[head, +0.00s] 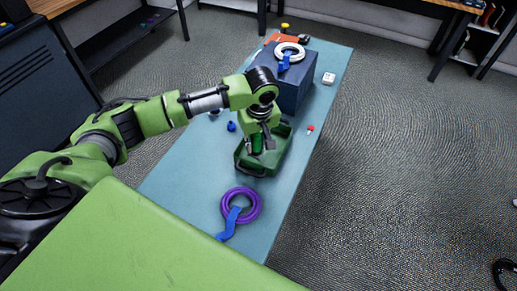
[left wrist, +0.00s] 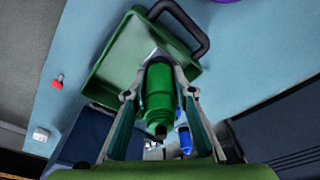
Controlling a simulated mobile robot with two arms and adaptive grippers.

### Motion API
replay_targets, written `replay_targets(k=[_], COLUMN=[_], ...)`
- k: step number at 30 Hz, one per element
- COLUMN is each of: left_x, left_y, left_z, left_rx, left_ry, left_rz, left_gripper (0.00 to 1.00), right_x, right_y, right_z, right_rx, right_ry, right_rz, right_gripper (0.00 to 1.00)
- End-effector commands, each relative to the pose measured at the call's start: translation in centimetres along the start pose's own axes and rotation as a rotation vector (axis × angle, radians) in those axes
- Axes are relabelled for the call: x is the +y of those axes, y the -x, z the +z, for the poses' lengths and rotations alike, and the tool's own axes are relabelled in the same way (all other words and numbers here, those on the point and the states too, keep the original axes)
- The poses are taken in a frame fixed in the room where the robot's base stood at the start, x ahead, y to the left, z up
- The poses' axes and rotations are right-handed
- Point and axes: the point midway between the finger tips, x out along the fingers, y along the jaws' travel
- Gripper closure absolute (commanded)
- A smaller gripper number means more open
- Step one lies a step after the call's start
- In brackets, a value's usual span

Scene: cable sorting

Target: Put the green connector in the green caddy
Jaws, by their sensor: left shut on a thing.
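My left gripper (head: 257,145) is above the green caddy (head: 243,162) in the head view. It is shut on the green connector (left wrist: 159,98), which shows between the two fingers in the left wrist view. The connector also shows as a small green piece (head: 257,142) at the fingertips in the head view. The green caddy (left wrist: 108,88) is an open tray with a dark handle, beneath the connector in the left wrist view. I cannot tell whether the connector touches the caddy floor. My right gripper is not in view.
A purple cable coil (head: 241,205) with a blue tag lies on the blue table (head: 180,183). A dark blue box (head: 291,86) carries a white coil (head: 289,52). A blue connector (head: 231,127), a small red item (head: 310,129) and a white block (head: 328,79) lie nearby.

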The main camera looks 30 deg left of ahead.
Motion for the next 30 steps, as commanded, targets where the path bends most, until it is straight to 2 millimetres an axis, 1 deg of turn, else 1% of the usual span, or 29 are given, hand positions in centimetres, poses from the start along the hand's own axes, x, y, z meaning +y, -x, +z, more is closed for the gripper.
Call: replay_targets(k=[3, 8, 15, 26, 27, 28, 30], left_x=[0.6, 1.1, 1.1, 1.1, 1.1, 1.1, 1.1], left_y=[-0.9, -1.6, -4.6, -5.0, -5.1, -5.1, -5.0], left_z=[-0.3, -0.4, -0.1, 0.0, 0.0, 0.0, 0.0], left_rx=[-0.001, -0.001, -0.001, -0.001, -0.001, -0.001, -0.001], left_ry=[-0.001, -0.001, -0.001, -0.002, -0.002, -0.002, -0.002], left_rz=[0.001, 0.000, 0.000, 0.001, 0.001, 0.001, 0.001], left_gripper=[1.00, 1.00, 1.00, 1.00, 0.69, 0.61, 0.60], right_x=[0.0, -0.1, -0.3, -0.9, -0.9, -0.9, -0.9], right_y=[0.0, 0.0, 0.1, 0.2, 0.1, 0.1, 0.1], right_z=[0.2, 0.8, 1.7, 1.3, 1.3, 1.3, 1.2], right_rx=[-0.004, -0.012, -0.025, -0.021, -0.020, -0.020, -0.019], right_ry=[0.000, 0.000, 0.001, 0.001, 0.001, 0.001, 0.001], right_rz=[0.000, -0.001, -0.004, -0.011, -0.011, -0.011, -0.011], right_gripper=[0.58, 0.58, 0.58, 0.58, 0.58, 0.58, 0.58])
